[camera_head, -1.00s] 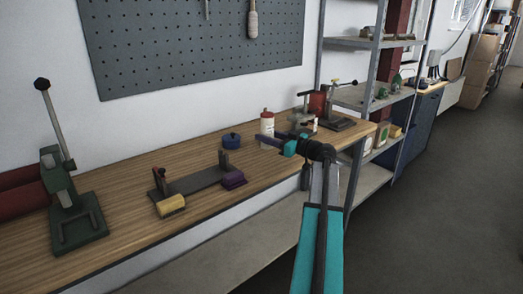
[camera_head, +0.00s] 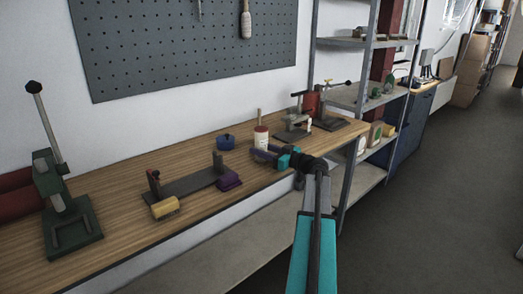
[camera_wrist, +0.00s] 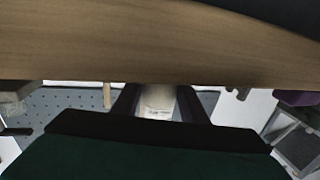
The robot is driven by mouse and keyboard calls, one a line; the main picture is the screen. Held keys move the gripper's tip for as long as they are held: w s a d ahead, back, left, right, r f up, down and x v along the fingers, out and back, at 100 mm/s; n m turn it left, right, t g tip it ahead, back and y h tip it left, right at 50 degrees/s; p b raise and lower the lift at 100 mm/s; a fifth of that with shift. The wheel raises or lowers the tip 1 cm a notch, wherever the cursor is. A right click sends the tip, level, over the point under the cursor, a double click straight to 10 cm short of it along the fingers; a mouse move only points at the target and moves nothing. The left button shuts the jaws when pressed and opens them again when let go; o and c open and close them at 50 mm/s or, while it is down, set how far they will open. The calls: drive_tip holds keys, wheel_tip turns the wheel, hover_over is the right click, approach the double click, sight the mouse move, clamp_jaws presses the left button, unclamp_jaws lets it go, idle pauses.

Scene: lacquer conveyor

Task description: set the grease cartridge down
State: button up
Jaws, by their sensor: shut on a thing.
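In the wrist view the pale cartridge (camera_wrist: 158,100) shows between the two dark fingers. The fingers hide part of it, and I cannot tell whether its base touches the bench.
A blue pot (camera_head: 225,141) stands left of the cartridge. Clamp stands (camera_head: 292,131) are to the right, a green press (camera_head: 70,215) far left. Bare bench lies between.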

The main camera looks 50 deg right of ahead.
drive_tip(key=shift+f, duration=0.2)
idle(0.3)
drive_tip(key=o, duration=1.3)
drive_tip(key=shift+r, duration=0.2)
drive_tip(key=s, duration=0.4)
drive_tip(key=s+d+b, duration=0.1)
drive_tip(key=s, duration=0.7)
drive_tip(key=shift+d, duration=0.35)
drive_tip(key=shift+f, duration=0.1)
